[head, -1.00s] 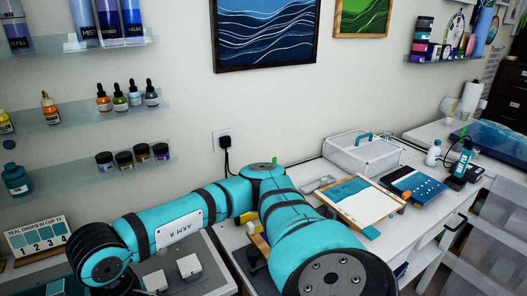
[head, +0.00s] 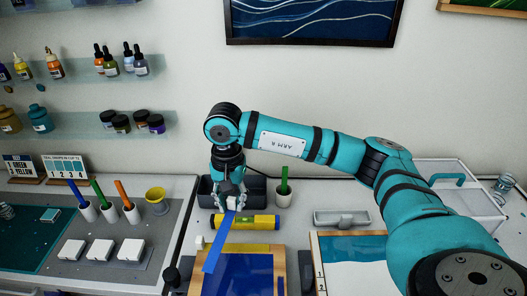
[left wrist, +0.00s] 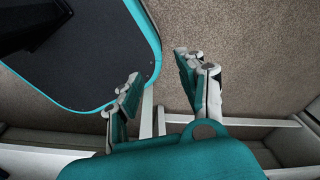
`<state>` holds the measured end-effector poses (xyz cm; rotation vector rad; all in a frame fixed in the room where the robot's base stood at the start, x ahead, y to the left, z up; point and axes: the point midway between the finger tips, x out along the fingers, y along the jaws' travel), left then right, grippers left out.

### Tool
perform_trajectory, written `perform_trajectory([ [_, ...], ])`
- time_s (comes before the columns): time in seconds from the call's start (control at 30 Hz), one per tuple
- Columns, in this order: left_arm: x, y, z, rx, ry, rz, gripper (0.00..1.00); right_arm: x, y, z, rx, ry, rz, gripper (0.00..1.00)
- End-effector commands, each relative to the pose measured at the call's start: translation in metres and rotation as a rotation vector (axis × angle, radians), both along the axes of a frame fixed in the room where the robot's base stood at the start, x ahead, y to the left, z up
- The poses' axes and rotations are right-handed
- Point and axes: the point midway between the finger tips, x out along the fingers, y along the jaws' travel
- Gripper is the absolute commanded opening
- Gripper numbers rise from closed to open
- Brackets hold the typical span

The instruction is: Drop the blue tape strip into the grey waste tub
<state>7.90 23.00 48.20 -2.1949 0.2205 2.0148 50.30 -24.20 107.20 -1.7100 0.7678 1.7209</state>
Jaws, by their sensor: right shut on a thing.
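The blue tape strip (head: 217,245) shows in the head view, hanging tilted down to the left from my right gripper (head: 232,204). The right gripper is shut on its upper end. The strip's lower part passes in front of a yellow level and reaches beside a blue panel. A dark grey tub (head: 258,188) stands just behind the right gripper, partly hidden by it; it looks like the waste tub. My left gripper (left wrist: 165,85) shows in the left wrist view, open and empty above brown carpet. It is not in the head view.
The yellow level (head: 262,222) lies in front of the tub. A white cup with a green stick (head: 284,193) stands right of it. A light grey tray (head: 342,219) and a clear box (head: 465,195) are farther right. Pens in cups (head: 110,211) stand left.

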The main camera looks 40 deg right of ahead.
Motion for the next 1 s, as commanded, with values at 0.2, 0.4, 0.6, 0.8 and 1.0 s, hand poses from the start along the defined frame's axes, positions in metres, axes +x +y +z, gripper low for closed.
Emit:
perform_trajectory([
  [0.2, 0.006, 0.005, 0.017, 0.005, -0.007, 0.003, 0.40, 0.073, -0.070, 0.011, 0.007, 0.010, -0.748, 0.00],
  [0.4, 0.011, 0.007, 0.024, 0.009, -0.015, 0.002, 0.40, 0.096, -0.120, 0.004, 0.010, 0.010, -1.227, 0.00],
  [0.6, 0.010, 0.009, 0.023, 0.010, -0.014, -0.001, 0.40, 0.099, -0.134, -0.003, 0.012, 0.006, -1.372, 0.00],
  [0.8, 0.008, 0.006, 0.015, 0.006, -0.011, -0.004, 0.40, 0.099, -0.134, -0.015, 0.012, 0.007, -1.373, 0.00],
  [1.0, 0.007, 0.004, 0.000, 0.004, -0.010, -0.005, 0.40, 0.099, -0.134, -0.036, 0.012, 0.007, -1.371, 0.00],
])
